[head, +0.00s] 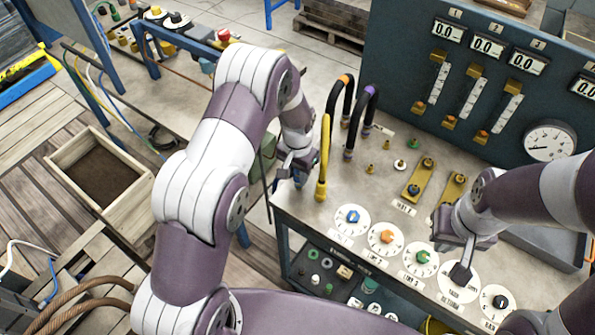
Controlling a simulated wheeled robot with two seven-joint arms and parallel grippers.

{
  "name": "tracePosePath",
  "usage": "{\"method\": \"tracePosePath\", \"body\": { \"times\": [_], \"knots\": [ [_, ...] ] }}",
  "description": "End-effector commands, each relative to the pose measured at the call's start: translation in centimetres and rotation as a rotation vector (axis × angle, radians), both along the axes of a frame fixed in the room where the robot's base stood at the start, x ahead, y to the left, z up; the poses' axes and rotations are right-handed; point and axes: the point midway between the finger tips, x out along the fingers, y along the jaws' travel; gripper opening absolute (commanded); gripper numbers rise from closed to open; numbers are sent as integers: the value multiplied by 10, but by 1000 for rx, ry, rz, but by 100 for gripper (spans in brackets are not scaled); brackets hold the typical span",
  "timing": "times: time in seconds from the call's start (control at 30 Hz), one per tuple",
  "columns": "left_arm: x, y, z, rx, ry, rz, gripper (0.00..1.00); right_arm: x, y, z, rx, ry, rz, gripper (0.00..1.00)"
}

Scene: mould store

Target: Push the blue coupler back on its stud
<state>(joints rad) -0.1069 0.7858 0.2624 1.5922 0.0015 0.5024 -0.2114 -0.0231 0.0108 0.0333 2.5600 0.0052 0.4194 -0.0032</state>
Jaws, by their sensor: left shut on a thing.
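My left gripper (297,172) hangs at the left edge of the bench top, beside the yellow hose. It is shut on a small blue piece (300,180) that looks like the blue coupler; the fingers hide most of it. Small brass studs stand on the bench top, one near the hoses (370,169) and one further back (386,145). I cannot tell which stud belongs to the blue coupler. My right gripper (461,262) is low over a white dial (458,292) at the front right, at its dark handle (460,273). Its fingers are too unclear to judge.
Yellow (323,160), orange-marked (334,105) and purple-marked (362,112) hoses rise from the bench. White dials with blue (352,216), orange (387,236) and green (422,257) knobs line the front. A blue gauge panel (400,60) stands behind. A wooden box (105,180) lies left.

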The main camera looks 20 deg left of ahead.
Motion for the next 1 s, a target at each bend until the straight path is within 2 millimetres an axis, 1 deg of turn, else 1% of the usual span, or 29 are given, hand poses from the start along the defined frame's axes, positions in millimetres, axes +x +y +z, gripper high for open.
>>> {"method": "tracePosePath", "body": {
  "times": [0.43, 0.8, 1.0],
  "knots": [
    [0, 0, -1, 0, -1, 0, 0, 0, 0, -1, 0, 0, 0, 0],
    [0, 0, -13, 0, 0, 0, 0, 0, 0, -9, 0, 0, 0, 0],
    [0, 0, -14, 0, -1, 0, 0, 0, 0, -9, 0, 0, 0, 0]
  ]
}}
